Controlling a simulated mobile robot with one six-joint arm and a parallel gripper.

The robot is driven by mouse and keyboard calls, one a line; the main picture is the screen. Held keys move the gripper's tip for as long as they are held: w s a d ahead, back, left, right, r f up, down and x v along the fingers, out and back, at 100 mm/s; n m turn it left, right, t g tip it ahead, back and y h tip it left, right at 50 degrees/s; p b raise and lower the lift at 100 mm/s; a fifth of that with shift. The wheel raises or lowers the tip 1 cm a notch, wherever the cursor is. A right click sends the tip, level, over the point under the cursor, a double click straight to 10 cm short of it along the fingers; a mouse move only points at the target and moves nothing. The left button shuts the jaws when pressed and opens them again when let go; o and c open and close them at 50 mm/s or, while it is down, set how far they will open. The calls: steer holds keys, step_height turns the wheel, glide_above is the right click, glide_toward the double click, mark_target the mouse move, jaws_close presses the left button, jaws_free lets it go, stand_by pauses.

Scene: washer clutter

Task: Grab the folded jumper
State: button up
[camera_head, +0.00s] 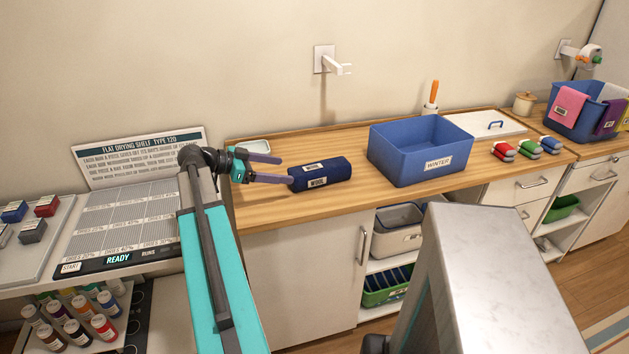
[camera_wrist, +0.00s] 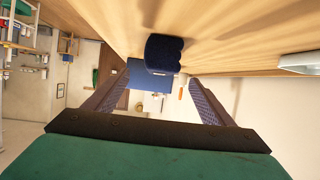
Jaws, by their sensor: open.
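The folded jumper is a dark blue, roll-shaped bundle (camera_head: 322,174) with pale labels, one of them seeming to read WOOL. It lies on the wooden counter (camera_head: 262,215), left of the blue bin. My gripper (camera_head: 287,170) is open and empty, its two purple-grey fingers pointing right toward the jumper's left end. The fingertips are close to that end; I cannot tell if they touch it. In the wrist view the jumper (camera_wrist: 163,52) shows end-on, ahead of and between the spread fingers, toward the counter side of the picture.
A blue bin labelled WINTER (camera_head: 420,152) stands just right of the jumper. A flat drying shelf (camera_head: 125,222) is at the left. A small pale dish (camera_head: 250,146) lies behind my gripper. Rolled red, green and blue cloths (camera_head: 526,147) lie further right. Bare counter surrounds the jumper.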

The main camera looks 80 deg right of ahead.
mark_target(297, 171)
stand_by(0.4)
steer(key=shift+s+d+f, duration=0.2)
steer(key=shift+s+d, duration=0.1)
steer(key=shift+s, duration=0.2)
steer(key=p+x, duration=0.2)
steer(key=x, duration=0.5)
steer(key=shift+s+f, duration=0.15)
steer(key=shift+s+d+f+p, duration=0.1)
steer(key=shift+s+d+p, duration=0.25)
steer(key=shift+s, duration=0.1)
steer(key=shift+p+x, duration=0.75)
steer(key=shift+x, duration=1.3)
steer(key=shift+c, duration=0.3)
